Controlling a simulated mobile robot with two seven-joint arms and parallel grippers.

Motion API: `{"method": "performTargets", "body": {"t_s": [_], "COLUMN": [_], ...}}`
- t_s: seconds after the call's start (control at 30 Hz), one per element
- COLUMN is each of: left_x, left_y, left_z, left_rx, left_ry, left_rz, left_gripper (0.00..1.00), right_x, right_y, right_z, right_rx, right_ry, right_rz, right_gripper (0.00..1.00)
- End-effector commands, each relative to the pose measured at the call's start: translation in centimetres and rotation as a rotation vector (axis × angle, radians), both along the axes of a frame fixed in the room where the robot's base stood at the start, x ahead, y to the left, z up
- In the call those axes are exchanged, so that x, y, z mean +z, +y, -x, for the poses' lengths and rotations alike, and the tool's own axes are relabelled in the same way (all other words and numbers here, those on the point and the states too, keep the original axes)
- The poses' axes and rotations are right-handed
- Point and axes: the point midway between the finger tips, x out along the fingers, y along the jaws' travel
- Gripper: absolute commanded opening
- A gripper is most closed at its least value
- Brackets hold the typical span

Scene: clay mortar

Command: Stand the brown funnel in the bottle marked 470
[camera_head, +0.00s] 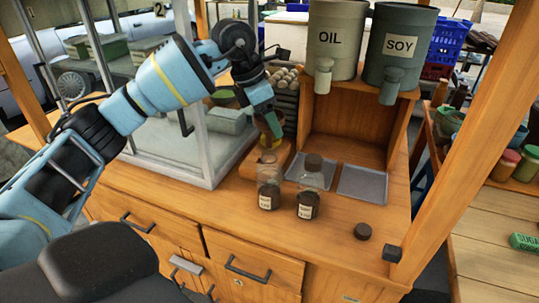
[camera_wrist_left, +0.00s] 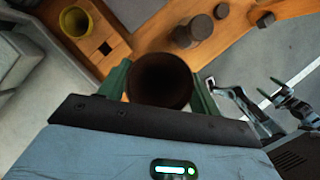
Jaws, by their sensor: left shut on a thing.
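My left gripper (camera_head: 266,112) is shut on the brown funnel (camera_head: 274,124), above the wooden block behind the bottles. In the left wrist view the funnel's round dark mouth (camera_wrist_left: 160,78) sits between the green fingers. Two clear bottles with dark contents and pale labels stand on the counter: a left bottle (camera_head: 268,192) and a right bottle (camera_head: 309,200) with a dark brown cap. The label writing is too small to read surely. The funnel is above and behind the left bottle, apart from it.
A loose dark cap (camera_head: 362,231) lies right of the bottles. A yellow funnel (camera_wrist_left: 75,21) stands in the wooden block. Grey trays (camera_head: 363,185) lie below the OIL (camera_head: 334,40) and SOY (camera_head: 400,50) dispensers. A glass case (camera_head: 165,150) borders the left side.

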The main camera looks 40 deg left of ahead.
Motion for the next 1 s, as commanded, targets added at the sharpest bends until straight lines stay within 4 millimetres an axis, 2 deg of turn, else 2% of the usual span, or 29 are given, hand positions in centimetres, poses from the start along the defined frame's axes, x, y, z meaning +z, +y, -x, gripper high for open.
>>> {"method": "performTargets", "body": {"t_s": [0.4, 1.0], "left_x": [0.0, 0.0], "left_y": [0.0, 0.0], "left_z": [0.0, 0.0], "left_rx": [0.0, 0.0], "left_ry": [0.0, 0.0], "left_rz": [0.0, 0.0], "left_gripper": [0.41, 0.41], "right_x": [-0.2, 0.5], "right_y": [0.0, 0.0], "right_z": [0.8, -0.4], "right_rx": [0.001, 0.001], "right_ry": [0.015, -0.009], "right_rz": [0.0, 0.001], "right_gripper": [0.87, 0.87]}}
